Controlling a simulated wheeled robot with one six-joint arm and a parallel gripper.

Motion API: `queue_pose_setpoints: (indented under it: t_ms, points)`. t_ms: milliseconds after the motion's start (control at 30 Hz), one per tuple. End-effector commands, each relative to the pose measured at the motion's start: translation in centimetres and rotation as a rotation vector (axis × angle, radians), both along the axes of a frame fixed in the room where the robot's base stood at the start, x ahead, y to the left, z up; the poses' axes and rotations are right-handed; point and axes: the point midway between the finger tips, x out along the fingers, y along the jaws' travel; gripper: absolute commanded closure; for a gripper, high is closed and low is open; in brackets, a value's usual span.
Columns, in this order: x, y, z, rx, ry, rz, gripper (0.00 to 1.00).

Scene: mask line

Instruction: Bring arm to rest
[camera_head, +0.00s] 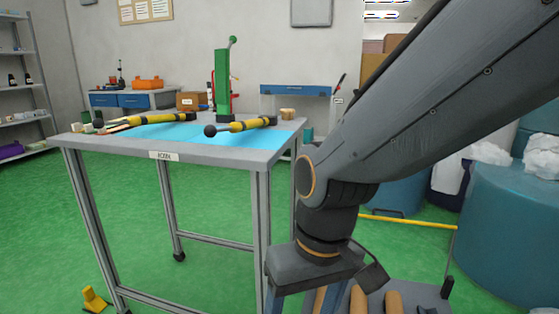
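My arm comes down from the upper right in the camera_head view. It ends in my gripper (315,270), which points down in front of the table's right side. The gripper's dark body shows, but its lower parts run toward the bottom edge. I cannot make out its fingertips or whether they hold anything. The gripper is apart from the grey table (180,147), lower than its top and nearer to me.
On the table are a light-blue mat (170,132), a green upright press (222,82) and yellow-black tools (248,125). A blue bin (510,225) stands right. A yellow object (94,299) lies on the green floor, which is open at left. Orange cylinders (394,303) show below.

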Motion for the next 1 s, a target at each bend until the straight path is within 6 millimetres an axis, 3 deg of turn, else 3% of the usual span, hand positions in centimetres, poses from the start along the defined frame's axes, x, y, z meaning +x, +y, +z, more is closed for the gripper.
queue_pose_setpoints:
  t_ms: [33,100,567,1000]
  points:
    - [-0.1,-0.7,1.9,-0.006,0.001,-0.023,0.33]
    - [0.1,-1.7,3.1,-0.015,0.003,-0.047,0.33]
    - [0.1,-8.2,11.1,-0.065,0.015,-0.209,0.33]
    - [-1.3,-14.5,18.1,-0.103,0.039,-0.348,0.33]
